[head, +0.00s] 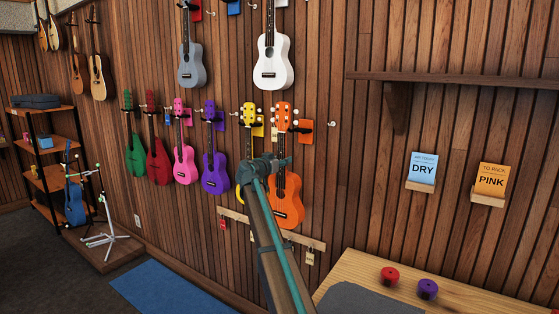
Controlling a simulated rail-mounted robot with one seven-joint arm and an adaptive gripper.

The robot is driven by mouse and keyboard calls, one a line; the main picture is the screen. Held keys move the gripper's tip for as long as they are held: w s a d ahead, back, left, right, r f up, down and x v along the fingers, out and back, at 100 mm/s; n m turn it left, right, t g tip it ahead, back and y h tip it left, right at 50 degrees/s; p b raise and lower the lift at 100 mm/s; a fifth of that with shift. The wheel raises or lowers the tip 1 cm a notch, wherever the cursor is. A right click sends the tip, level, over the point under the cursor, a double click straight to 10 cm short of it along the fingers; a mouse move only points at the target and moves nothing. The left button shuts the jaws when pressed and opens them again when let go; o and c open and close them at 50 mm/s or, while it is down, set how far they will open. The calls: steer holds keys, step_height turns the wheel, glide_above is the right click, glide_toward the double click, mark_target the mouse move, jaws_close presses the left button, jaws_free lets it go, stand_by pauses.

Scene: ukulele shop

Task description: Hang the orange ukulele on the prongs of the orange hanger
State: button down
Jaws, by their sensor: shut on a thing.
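The orange ukulele (289,207) is upright in front of the wood-slat wall, its orange headstock at the top and its body below. My gripper (285,163) is shut on its neck, between headstock and body; the fingertips are small and partly hidden. The orange hanger (306,131) shows as an orange plate on the wall, just right of the headstock.
A yellow ukulele (249,117) hangs close on the left, partly behind my arm. Purple (215,172) and pink (184,163) ukuleles hang further left. A bare hook (331,124) is to the right. A wooden rail (312,242) with tags runs below. A bench (358,270) stands lower right.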

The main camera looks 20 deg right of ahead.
steer(key=p+x, duration=0.3)
steer(key=x, duration=0.3)
stand_by(0.5)
steer(key=shift+w+d+r+b, duration=0.15)
steer(key=shift+w+d+b, duration=0.2)
steer(key=shift+b, duration=0.45)
stand_by(0.4)
steer(key=shift+d, duration=0.1)
steer(key=shift+b+x, duration=1.6)
steer(key=shift+x, duration=1.1)
steer(key=shift+f+b, duration=1)
steer(key=shift+b, duration=0.25)
